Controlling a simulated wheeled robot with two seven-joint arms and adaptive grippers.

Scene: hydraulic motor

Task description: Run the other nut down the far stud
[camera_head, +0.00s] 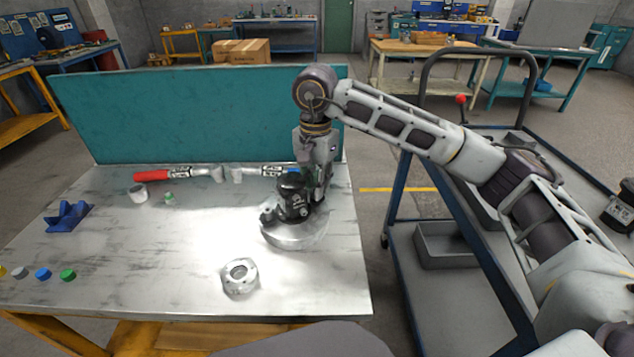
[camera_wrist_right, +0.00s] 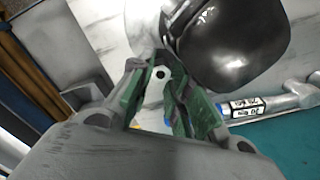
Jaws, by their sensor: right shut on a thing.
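The black hydraulic motor (camera_head: 291,200) stands upright on a round silver base (camera_head: 292,236) at the right of the table. My right gripper (camera_head: 311,188) reaches down beside its far right side. In the right wrist view, the green-padded fingers (camera_wrist_right: 162,92) are closed around a small pale piece with a dark round hole (camera_wrist_right: 160,74), which looks like the nut, right beside the black motor body (camera_wrist_right: 228,45). The far stud and any thread contact are hidden by the motor and fingers. My left gripper is not in view.
A red-handled wrench (camera_head: 163,175) and a blue-ended tool (camera_head: 268,171) lie along the teal back panel (camera_head: 200,115). A silver ring (camera_head: 240,277), a small cup (camera_head: 138,193), a blue V-block (camera_head: 68,215) and coloured caps sit elsewhere.

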